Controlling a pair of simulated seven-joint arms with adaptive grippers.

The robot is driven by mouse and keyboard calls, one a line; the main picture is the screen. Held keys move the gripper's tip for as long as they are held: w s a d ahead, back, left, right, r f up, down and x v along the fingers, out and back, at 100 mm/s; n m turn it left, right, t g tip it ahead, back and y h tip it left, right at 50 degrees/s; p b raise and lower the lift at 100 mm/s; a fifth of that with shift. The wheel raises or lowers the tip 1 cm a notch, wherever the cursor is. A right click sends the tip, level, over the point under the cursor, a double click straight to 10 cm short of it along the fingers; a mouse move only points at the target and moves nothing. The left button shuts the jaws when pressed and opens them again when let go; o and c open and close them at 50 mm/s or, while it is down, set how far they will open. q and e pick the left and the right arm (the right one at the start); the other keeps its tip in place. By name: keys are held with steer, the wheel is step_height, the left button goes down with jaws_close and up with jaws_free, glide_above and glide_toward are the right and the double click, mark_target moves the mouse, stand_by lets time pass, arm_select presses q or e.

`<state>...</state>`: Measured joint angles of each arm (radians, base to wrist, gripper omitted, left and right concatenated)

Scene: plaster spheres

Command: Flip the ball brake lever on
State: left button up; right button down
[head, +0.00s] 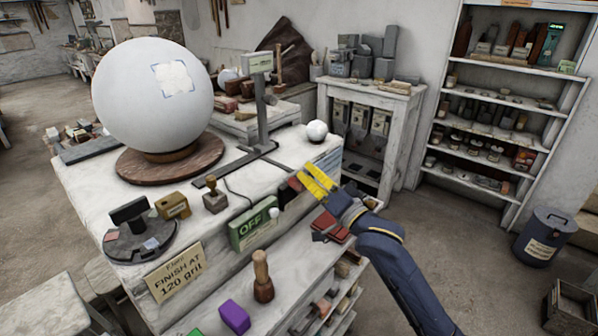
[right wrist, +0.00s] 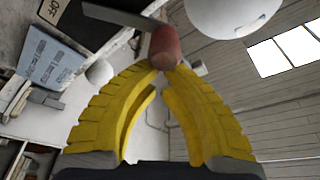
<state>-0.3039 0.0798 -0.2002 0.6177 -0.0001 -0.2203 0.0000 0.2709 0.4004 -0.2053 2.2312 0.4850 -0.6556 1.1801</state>
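A large white plaster ball (head: 150,92) rests on a round wooden turntable (head: 165,163) on the white bench. In the right wrist view a flat metal lever (right wrist: 110,15) with a reddish knob (right wrist: 164,46) lies at the tips of my right gripper (right wrist: 164,76). Its yellow fingers are drawn together at the tips. I cannot tell whether they pinch the knob or only touch it. In the head view the right gripper (head: 317,182) is at the bench's right edge. The lever is not clear there. My left gripper is not in view.
A small white ball (head: 316,131) sits at the bench's far right corner. A post with a display (head: 258,64) stands behind. A wooden-handled tool (head: 262,277) and a purple block (head: 234,317) are at the front. Shelves (head: 510,105) line the right wall.

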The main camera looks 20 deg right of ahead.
steer(key=shift+d, duration=0.1)
stand_by(0.5)
step_height(320, 180, up, 3)
steer(key=w+d, duration=0.2)
steer(key=v, duration=1)
steer(key=shift+s, duration=0.2)
steer(key=shift+f, duration=0.15)
